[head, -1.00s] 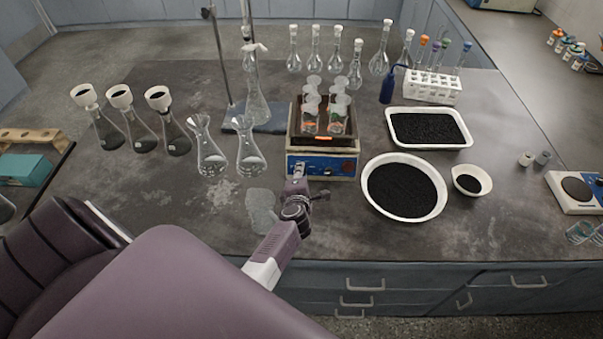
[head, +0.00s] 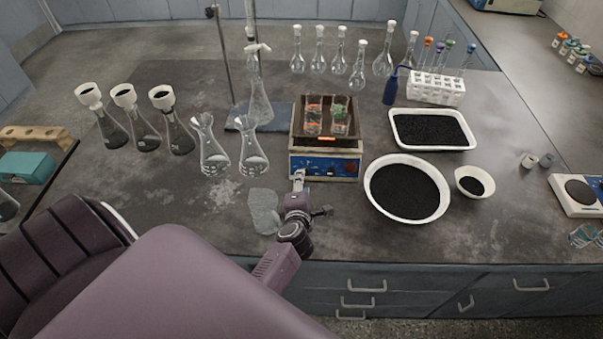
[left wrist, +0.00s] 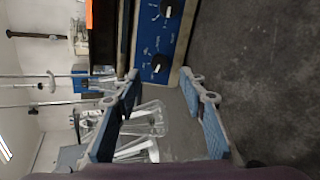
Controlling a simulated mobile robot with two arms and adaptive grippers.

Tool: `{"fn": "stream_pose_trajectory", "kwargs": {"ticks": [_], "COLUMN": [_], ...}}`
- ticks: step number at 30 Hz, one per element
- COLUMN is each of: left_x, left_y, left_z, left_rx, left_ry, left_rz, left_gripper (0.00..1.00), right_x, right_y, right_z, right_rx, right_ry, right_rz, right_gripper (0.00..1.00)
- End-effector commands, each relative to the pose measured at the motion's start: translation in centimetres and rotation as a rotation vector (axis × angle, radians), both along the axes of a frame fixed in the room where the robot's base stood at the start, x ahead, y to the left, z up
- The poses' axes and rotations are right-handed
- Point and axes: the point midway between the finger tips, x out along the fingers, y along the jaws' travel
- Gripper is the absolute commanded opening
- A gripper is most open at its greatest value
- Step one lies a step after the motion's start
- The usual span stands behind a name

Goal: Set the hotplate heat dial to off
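The hotplate (head: 326,174) stands near the front of the bench, its blue front panel facing me, with several small beakers (head: 339,122) on top. The lower dial (left wrist: 158,68) appears between the fingertips; the upper dial (left wrist: 167,9) is near the top edge. I cannot read which is the heat dial. My left gripper (head: 298,178) is in front of the panel's left part; its fingers (left wrist: 159,76) are apart and empty. Contact cannot be told. My right gripper is not in view.
Two glass flasks (head: 250,158) stand left of the hotplate, close to my left arm. A white bowl of black grains (head: 407,216) and a white tray (head: 432,147) are to the right. A retort stand (head: 223,50) is behind. The front bench edge is mostly clear.

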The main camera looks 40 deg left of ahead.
Motion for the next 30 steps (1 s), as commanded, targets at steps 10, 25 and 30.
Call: {"fn": "stream_pose_trajectory", "kwargs": {"ticks": [10,25,30], "left_x": [-3.7,-4.0,-3.9], "left_y": [-2.1,-2.3,-2.4], "left_z": [1.8,2.0,2.2], "left_rx": [-0.001,-0.001,0.004], "left_ry": [0.001,0.001,-0.005], "left_rz": [0.001,0.001,-0.005], "left_gripper": [0.39,0.39,0.39], "right_x": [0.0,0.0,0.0], "right_y": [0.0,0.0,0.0], "right_z": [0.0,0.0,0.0], "right_rx": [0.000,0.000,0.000], "right_ry": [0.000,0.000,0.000], "right_rz": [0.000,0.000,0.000], "right_gripper": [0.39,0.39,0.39]}}
